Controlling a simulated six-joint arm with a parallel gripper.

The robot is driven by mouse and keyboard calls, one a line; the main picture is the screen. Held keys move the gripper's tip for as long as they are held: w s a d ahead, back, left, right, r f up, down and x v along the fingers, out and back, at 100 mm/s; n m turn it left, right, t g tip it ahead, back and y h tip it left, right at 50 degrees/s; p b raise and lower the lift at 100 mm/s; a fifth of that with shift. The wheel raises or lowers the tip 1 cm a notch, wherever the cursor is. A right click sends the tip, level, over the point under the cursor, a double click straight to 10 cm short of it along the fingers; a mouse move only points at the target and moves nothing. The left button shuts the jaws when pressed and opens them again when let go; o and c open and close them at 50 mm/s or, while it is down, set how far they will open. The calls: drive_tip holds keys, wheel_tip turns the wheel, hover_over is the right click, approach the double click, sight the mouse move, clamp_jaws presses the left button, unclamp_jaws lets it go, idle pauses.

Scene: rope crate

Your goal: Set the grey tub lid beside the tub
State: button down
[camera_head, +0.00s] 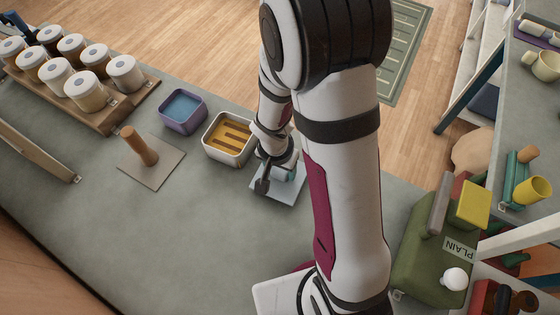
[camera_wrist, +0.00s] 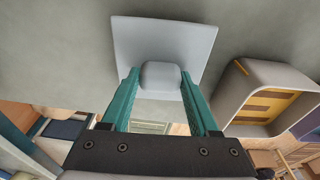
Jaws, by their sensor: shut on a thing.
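The grey tub lid (camera_head: 291,190) is a flat square plate with a block-shaped knob (camera_wrist: 160,76). In the head view it is just right of and below the tub, clear of it; whether it touches the counter I cannot tell. The pale grey tub (camera_head: 208,148) stands uncovered, with orange-yellow bars inside; it also shows at the right of the wrist view (camera_wrist: 226,100). My gripper (camera_wrist: 160,74) is shut on the lid's knob, one teal finger on each side. In the head view my arm hides part of the lid.
A purple tub with blue inside (camera_head: 183,122) stands left of the grey tub. A wooden peg on a square base (camera_head: 141,148) is further left, and a rack of several jars (camera_head: 82,92) behind. A green box (camera_head: 425,270) is at the right. The front counter is clear.

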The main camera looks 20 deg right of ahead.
drive_tip(key=shift+f, duration=0.5)
idle(0.4)
drive_tip(key=shift+c, duration=0.3)
unclamp_jaws()
wheel_tip(320, 180, up, 16)
drive_tip(key=s+a, duration=0.1)
drive_tip(key=shift+s+a+f, duration=0.15)
drive_tip(key=shift+s+a, duration=0.1)
drive_tip(key=shift+s, duration=0.1)
